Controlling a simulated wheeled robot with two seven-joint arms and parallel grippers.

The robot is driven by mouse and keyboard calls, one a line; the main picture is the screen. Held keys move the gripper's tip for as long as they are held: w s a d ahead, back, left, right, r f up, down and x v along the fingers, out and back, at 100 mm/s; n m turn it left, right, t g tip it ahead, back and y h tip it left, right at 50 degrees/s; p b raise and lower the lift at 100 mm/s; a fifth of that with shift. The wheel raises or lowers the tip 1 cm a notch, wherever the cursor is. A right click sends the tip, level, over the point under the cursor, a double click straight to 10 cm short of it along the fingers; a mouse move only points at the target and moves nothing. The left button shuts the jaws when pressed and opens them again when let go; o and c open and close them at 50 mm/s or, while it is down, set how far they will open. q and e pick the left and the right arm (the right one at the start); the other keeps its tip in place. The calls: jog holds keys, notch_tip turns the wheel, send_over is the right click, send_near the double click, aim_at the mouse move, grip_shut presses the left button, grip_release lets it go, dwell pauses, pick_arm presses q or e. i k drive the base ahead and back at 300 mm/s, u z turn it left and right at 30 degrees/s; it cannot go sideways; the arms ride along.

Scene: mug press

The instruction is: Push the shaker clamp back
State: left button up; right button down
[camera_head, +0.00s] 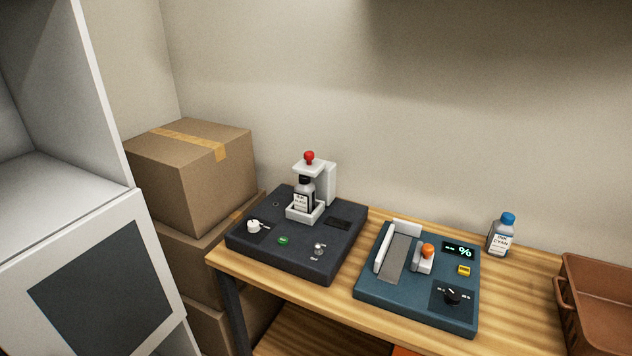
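The shaker (325,262) is a dark grey box on the left part of the wooden table. Its white clamp (328,184) has an upright post and a top arm with a red knob (309,156). The arm reaches over a small dark-capped bottle (304,199) with a white label. The bottle stands upright in a white square holder (291,214). I cannot tell whether the arm touches the cap. A white dial, a green button and a small metal switch sit on the shaker's top. Neither of my grippers is in view.
A teal device (386,294) with an orange knob and a % display stands right of the shaker. Cardboard boxes (190,185) and a white cabinet (100,245) are left.

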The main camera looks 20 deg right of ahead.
aim_at(309, 167)
jog(key=k, duration=0.75)
jog(key=u, duration=0.5)
jog(key=i, duration=1.55)
jog(key=z, duration=0.7)
